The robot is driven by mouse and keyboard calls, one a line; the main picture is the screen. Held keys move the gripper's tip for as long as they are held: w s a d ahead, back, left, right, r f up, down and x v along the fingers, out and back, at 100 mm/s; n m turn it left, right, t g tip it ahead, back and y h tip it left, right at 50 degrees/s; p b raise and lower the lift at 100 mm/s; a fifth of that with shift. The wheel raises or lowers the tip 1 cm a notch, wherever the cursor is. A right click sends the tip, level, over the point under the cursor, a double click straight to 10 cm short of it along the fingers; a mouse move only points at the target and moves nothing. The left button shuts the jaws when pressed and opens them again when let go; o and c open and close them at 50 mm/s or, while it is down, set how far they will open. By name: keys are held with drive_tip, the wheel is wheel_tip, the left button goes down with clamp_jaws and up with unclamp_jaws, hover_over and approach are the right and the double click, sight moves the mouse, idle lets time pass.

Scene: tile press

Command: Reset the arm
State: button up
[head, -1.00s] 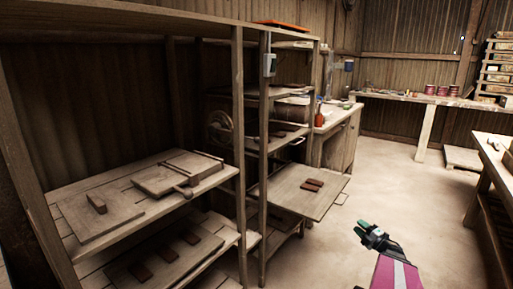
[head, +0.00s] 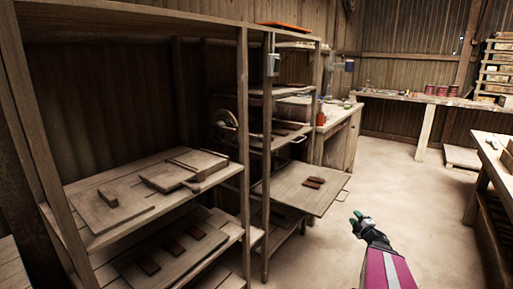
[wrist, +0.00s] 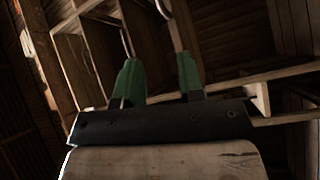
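My gripper (head: 361,220) is at the lower right of the head view, out over the floor to the right of the shelving. It touches nothing there. In the wrist view, its two green fingers (wrist: 158,78) stand apart with a clear gap and nothing held between them. Shelving timbers show beyond the fingers, tilted in that view.
A wooden shelf unit (head: 243,160) fills the left, with boards and brown tiles. A pulled-out board (head: 310,199) bearing small brown tiles juts toward the gripper's left. A workbench (head: 490,148) stands at right. Floor (head: 400,165) between is clear.

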drive_tip(key=s+a+f+m+g+h, duration=0.1)
drive_tip(key=s+a+m+g, duration=0.4)
drive_tip(key=a, duration=0.4)
drive_tip(key=s+a+f+m+g+h, duration=0.1)
drive_tip(key=s+a+m+g, duration=0.5)
drive_tip(key=a, duration=0.3)
drive_tip(key=s+a+f+m+g+h, duration=0.1)
drive_tip(key=s+a+m+g+h, duration=0.1)
drive_tip(key=s+a+m+g, duration=0.3)
drive_tip(key=a+m+g, duration=0.1)
drive_tip(key=a+g, duration=0.1)
drive_tip(key=a, duration=0.2)
drive_tip(key=shift+s+f+g, duration=0.25)
drive_tip(key=shift+s+g, duration=0.05)
drive_tip(key=shift+s, duration=0.05)
